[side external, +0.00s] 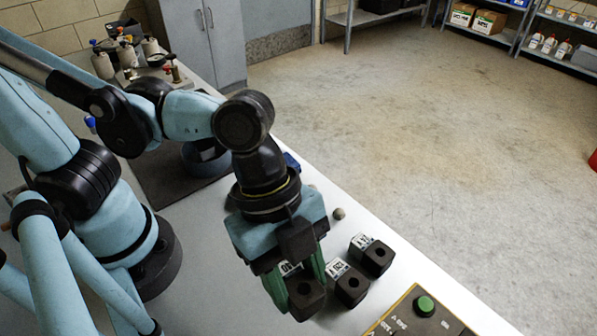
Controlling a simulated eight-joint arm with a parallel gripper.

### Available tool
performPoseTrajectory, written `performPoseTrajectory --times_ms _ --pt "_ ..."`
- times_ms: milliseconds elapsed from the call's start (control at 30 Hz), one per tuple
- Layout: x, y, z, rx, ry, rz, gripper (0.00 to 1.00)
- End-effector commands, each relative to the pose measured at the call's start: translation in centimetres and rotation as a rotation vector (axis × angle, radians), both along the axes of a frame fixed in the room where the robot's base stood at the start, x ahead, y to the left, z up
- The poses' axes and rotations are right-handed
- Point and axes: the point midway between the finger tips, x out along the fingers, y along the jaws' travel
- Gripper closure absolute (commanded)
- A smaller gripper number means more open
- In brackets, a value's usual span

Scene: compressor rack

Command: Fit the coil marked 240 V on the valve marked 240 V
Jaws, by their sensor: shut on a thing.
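My gripper (297,283) has green fingers and points down at the front of the bench. It is shut on a black block-shaped coil (306,301) with a round hole in its near face. A white label shows partly between the fingers, but I cannot read its full marking. Two similar coils stand just to the right: a middle coil (352,289) and a far coil (378,260), each with a white label too small to read surely. I cannot tell whether the held coil touches the bench. No valve marked 240 V can be made out.
A panel (400,318) with a green button (424,306) lies at the bottom right. A small round knob (339,214) sits near the bench edge. Canisters and fittings (128,60) stand at the far end of the bench. A dark mat (160,185) lies behind my arm.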

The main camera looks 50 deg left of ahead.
Motion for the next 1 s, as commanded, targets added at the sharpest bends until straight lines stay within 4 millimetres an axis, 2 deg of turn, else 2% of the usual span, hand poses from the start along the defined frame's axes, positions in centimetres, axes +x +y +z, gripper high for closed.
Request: performPoseTrajectory --times_ms 133,267,400,600,800,1000 --pt "0.7 0.6 0.6 0.000 0.000 0.026 0.94" --pt "2.4 2.3 1.4 -0.001 0.000 0.097 0.94" --pt "4.9 5.3 2.5 -0.002 0.000 0.210 0.94" --pt "7.3 10.0 4.1 -0.003 -0.001 0.369 0.94" --pt "8.4 13.4 5.3 -0.004 -0.003 0.480 0.94" --pt "8.6 14.8 5.6 -0.005 -0.003 0.522 0.94"
